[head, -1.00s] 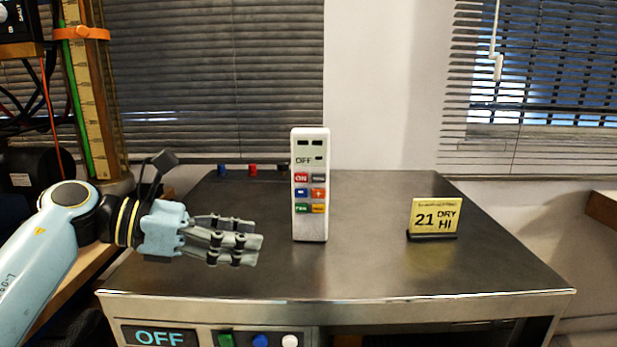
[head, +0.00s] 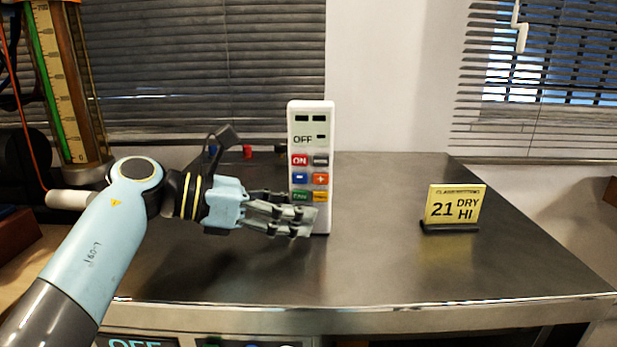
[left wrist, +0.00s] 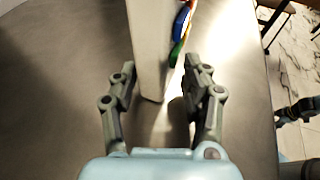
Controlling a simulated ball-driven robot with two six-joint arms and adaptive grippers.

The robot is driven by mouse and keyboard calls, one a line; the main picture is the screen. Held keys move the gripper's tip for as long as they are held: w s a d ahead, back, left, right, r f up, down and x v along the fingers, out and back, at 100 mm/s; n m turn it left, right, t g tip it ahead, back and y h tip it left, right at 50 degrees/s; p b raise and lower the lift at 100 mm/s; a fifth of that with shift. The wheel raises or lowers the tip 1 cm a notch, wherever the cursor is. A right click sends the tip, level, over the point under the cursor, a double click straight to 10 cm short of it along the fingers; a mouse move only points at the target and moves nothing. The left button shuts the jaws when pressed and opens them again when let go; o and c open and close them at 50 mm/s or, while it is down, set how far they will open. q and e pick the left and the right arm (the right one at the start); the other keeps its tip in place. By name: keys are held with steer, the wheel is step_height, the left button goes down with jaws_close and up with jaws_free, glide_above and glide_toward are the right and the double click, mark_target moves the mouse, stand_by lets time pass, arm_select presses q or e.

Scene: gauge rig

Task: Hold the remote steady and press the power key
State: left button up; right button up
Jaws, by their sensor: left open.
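The white remote (head: 327,140) stands upright on the dark table; its screen reads OFF. A red ON key (head: 299,160) sits at the upper left of its coloured keys. My left gripper (head: 302,222) is open at the remote's lower part, fingers pointing right. In the left wrist view the remote (left wrist: 152,50) rises between and just ahead of the two spread fingers (left wrist: 163,72); contact cannot be made out. Grey jointed parts at that view's right edge look like my right gripper (left wrist: 298,110), cut off by the frame.
A yellow sign (head: 453,205) reading 21 DRY HI stands on the right of the metal-topped table (head: 400,270). A gauge column (head: 65,90) stands at the back left. Small coloured knobs (head: 247,151) sit behind the remote.

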arm_select(q)
steer(key=shift+x, duration=1)
arm_select(e)
steer(key=shift+w+f, duration=0.3)
steer(key=shift+f, duration=0.15)
arm_select(q)
steer(key=shift+c, duration=0.4)
steer(key=c, duration=0.7)
arm_select(e)
steer(key=shift+s, duration=0.1)
steer(key=shift+d, duration=0.1)
jaws_close()
